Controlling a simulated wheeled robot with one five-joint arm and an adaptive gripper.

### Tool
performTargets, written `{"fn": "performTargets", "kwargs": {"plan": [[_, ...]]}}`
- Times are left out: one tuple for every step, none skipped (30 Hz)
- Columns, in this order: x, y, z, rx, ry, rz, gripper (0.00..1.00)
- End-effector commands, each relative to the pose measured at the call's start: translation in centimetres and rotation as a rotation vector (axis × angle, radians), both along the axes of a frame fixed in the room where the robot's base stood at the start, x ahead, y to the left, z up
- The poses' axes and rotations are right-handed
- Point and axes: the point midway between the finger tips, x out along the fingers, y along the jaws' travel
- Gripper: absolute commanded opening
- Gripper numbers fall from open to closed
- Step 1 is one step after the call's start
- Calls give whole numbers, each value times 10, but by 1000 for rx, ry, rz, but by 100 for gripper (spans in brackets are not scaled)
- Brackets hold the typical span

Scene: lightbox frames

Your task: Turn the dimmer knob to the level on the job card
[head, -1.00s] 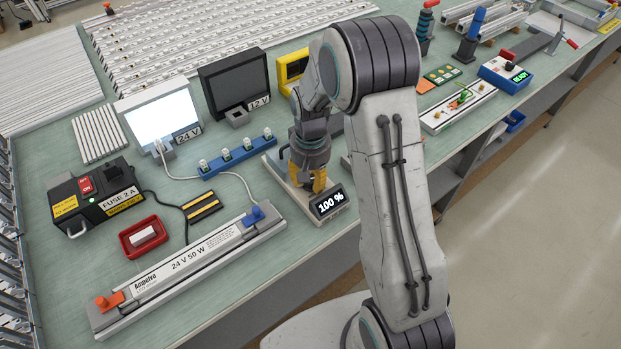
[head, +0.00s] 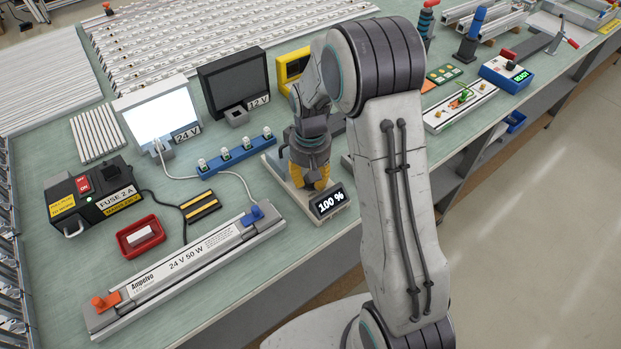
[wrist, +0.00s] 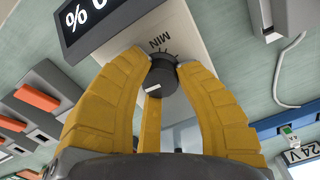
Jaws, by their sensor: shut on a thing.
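The dimmer (head: 287,187) is a pale box on the bench with a tilted black display (head: 330,202) reading "100 %". In the wrist view its dark round knob (wrist: 161,77) has a white pointer mark, and "MIN" is printed beside its scale. My gripper (head: 316,184) points down over the dimmer and hides the knob in the head view. In the wrist view the yellow fingers of my gripper (wrist: 163,72) are closed around the knob. A white panel marked 24 V (head: 159,116) is brightly lit. I cannot make out a job card.
A black fuse box (head: 95,197) with a red switch and a long 24 V 50 W unit (head: 190,265) are left of the dimmer. A blue socket strip (head: 236,155) and a dark 12 V panel (head: 235,85) stand behind. A white cable crosses the bench. The aisle at right is clear.

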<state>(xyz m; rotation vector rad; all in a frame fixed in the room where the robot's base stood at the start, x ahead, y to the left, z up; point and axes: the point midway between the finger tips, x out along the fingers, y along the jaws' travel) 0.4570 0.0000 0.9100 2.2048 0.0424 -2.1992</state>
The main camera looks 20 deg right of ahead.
Motion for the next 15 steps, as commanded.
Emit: {"fn": "performTargets", "kwargs": {"plan": [[-1, 0, -2, 0, 5, 0, 0], [-1, 0, -2, 0, 5, -1, 0], [-1, 0, -2, 0, 5, -1, 0], [-1, 0, -2, 0, 5, -1, 0], [-1, 0, -2, 0, 5, -1, 32], [-2, 0, -2, 0, 5, -2, 36], [-1, 0, -2, 0, 5, -2, 38], [-1, 0, -2, 0, 5, -2, 41], [-1, 0, -1, 0, 4, -2, 45], [-1, 0, -1, 0, 4, -2, 47], [-1, 0, -1, 0, 4, -2, 50], [-1, 0, -1, 0, 4, -2, 54], [-1, 0, -1, 0, 3, -3, 56], [-1, 0, -1, 0, 3, -3, 57], [-1, 0, -1, 0, 3, -3, 57]]}}
